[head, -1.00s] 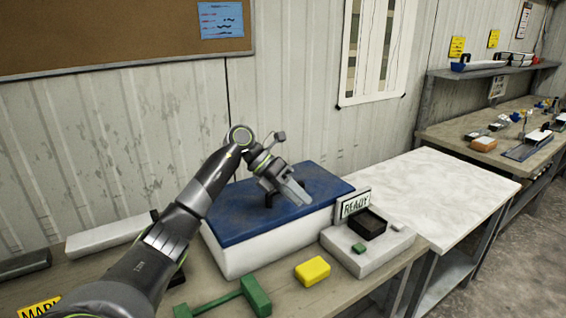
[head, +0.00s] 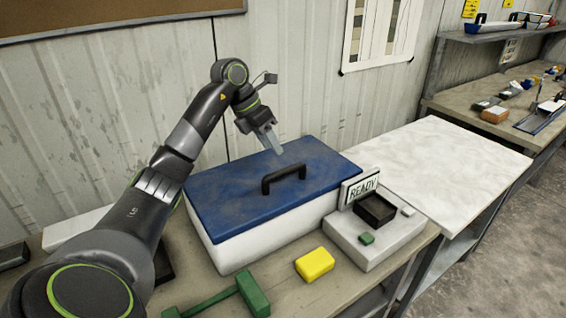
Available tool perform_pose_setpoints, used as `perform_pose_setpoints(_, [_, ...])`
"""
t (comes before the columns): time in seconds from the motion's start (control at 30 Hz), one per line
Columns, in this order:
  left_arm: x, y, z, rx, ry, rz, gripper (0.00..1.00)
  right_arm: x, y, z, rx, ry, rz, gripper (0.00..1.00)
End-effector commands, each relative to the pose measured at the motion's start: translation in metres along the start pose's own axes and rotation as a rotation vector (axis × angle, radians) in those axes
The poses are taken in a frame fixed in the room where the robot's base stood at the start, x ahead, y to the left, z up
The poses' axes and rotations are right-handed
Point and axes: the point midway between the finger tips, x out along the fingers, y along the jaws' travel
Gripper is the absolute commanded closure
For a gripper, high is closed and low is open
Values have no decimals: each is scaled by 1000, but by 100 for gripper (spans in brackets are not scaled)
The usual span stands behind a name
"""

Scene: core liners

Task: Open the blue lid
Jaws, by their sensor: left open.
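The blue lid (head: 235,192) lies flat and closed on a white box (head: 262,240) on the workbench. A black bar handle (head: 284,177) stands up from the middle of the lid. My left gripper (head: 276,149) is open and empty. It hangs above the back part of the lid, behind the handle in the picture, and appears apart from it. My right gripper is not in the view.
A yellow block (head: 315,264) and a green bracket (head: 252,293) lie in front. A pale, bare tabletop (head: 450,170) extends right.

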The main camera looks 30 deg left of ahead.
Motion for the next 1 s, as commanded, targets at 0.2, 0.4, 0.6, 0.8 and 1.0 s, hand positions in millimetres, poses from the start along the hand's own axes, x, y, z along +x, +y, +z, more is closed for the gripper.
perform_pose_setpoints(0.2, [44, -2, 1, -2, 2, -5, 59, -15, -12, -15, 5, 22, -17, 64])
perform_pose_setpoints(0.4, [72, -1, 1, -1, 0, -3, 59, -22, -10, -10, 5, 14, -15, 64])
perform_pose_setpoints(0.6, [81, 0, 0, 0, 0, 0, 59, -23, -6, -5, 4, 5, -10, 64])
perform_pose_setpoints(0.8, [81, 0, 0, 0, -1, 0, 59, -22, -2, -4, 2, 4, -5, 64])
perform_pose_setpoints(1.0, [81, 0, 0, 0, 0, 0, 82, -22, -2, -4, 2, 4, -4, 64])
